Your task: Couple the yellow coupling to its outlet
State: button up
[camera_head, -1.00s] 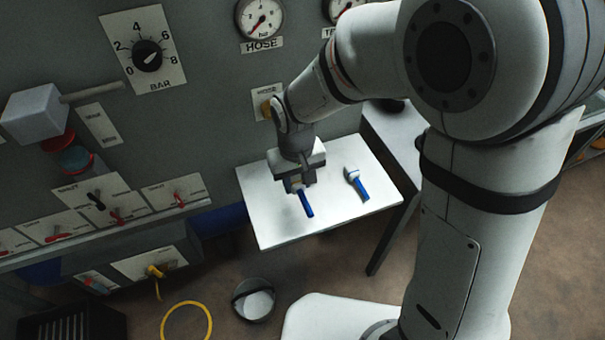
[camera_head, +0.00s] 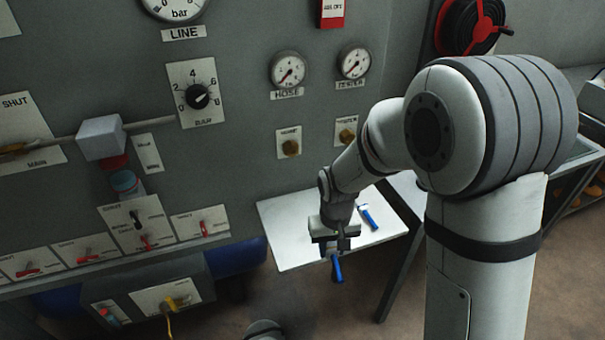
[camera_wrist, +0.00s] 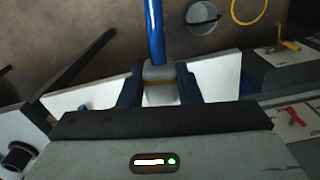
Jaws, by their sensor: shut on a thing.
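My gripper (camera_head: 336,246) hangs in front of the white table. In the wrist view (camera_wrist: 159,88) its two dark fingers are shut on a coupling (camera_wrist: 158,74) with a grey collar, a dull yellow-brown band and a blue stem. The blue stem also shows below the gripper in the head view (camera_head: 337,269). A second blue-stemmed coupling (camera_head: 368,217) lies on the table. Two brass-coloured round outlets sit on the wall, a left one (camera_head: 290,147) and a right one (camera_head: 346,136). A yellow fitting (camera_head: 178,303) sits on the low panel; which outlet matches the held coupling is unclear.
The white table (camera_head: 285,228) has bare surface on its left. A lever with a grey block (camera_head: 101,138) and several red-handled switches line the left wall. Gauges (camera_head: 288,69) sit above the outlets. A round container (camera_wrist: 203,16) and a yellow hose (camera_wrist: 247,10) lie on the floor.

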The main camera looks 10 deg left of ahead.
jog(key=w+d+f+m, duration=0.2)
jog(key=w+d+f, duration=0.2)
jog(key=d, duration=0.5)
jog(key=w+d+f+m, duration=0.2)
jog(key=w+d+f, duration=0.1)
jog(key=d, duration=0.7)
jog(key=shift+w+f, duration=0.35)
jog(key=shift+f, duration=0.4)
